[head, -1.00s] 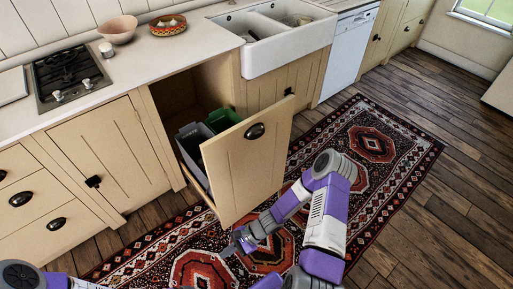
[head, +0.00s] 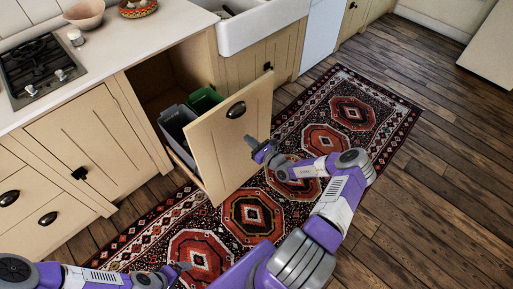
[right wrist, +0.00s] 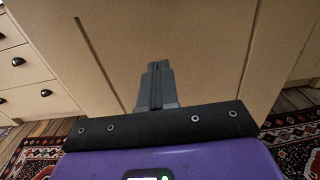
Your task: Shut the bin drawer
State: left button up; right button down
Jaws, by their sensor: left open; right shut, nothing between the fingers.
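The bin drawer (head: 233,143) stands pulled out of the cabinet, its tall cream front with a dark cup handle (head: 236,110) facing the room. A grey bin (head: 178,122) and a green bin (head: 204,100) sit inside behind the front. My right gripper (head: 249,141) is shut and empty, close to the front's right part; contact cannot be told. In the right wrist view its closed fingers (right wrist: 156,80) point at the cream panel (right wrist: 205,45). My left gripper (head: 184,267) is low over the rug, away from the drawer; its finger gap is too small to see clearly.
A patterned rug (head: 335,143) covers the floor before the cabinets. A closed cabinet door (head: 88,133) is left of the drawer, and the white sink (head: 262,27) is above to the right. Wood floor (head: 440,130) at right is clear.

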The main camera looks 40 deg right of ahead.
aim_at(234, 127)
jog(key=w, duration=0.2)
jog(key=w+b, duration=0.1)
jog(key=w, duration=0.1)
jog(key=w+b, duration=0.1)
jog(key=w, duration=0.1)
jog(key=shift+a+f, duration=0.1)
jog(key=shift+a, duration=0.2)
jog(key=shift+w, duration=0.45)
